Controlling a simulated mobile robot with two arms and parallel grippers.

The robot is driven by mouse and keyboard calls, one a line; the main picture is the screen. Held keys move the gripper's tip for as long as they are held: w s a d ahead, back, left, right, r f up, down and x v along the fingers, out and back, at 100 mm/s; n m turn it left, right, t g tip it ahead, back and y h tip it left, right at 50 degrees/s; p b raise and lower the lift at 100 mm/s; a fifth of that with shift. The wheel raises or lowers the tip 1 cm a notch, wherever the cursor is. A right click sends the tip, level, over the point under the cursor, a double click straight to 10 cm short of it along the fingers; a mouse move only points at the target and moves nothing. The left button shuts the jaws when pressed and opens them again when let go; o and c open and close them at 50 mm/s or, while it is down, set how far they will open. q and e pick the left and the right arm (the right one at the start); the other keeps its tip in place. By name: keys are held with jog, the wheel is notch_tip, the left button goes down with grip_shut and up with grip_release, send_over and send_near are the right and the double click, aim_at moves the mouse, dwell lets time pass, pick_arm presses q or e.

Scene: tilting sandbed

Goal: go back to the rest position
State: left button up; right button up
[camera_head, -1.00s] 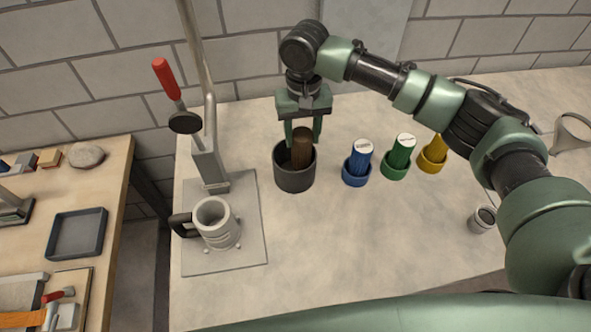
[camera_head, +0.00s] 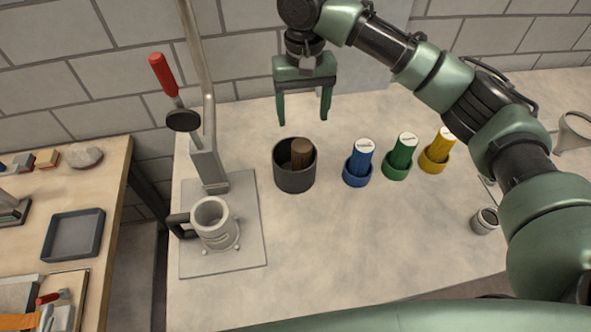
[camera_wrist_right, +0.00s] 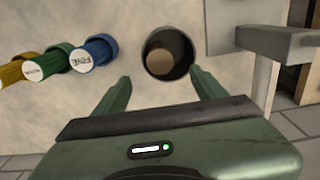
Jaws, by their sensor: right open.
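My right gripper (camera_head: 304,118) is open and empty, above and just behind the dark grey cup in the head view. Its two fingers also show in the right wrist view (camera_wrist_right: 160,88), with the cup beyond them. The dark cup (camera_head: 295,182) stands on the light table and holds a brown cylinder (camera_head: 301,150), which leans inside it. The brown cylinder's round end shows in the right wrist view (camera_wrist_right: 165,55). My left gripper is in neither view.
Blue (camera_head: 361,158), green (camera_head: 402,152) and yellow (camera_head: 440,150) labelled cylinders stand in matching holders to the right. A lever stand (camera_head: 208,165) with a grey mug (camera_head: 214,222) is at left. A small metal cup (camera_head: 485,221) is at right. A wooden bench (camera_head: 110,175) is far left.

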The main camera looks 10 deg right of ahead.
jog(key=shift+r, duration=0.5)
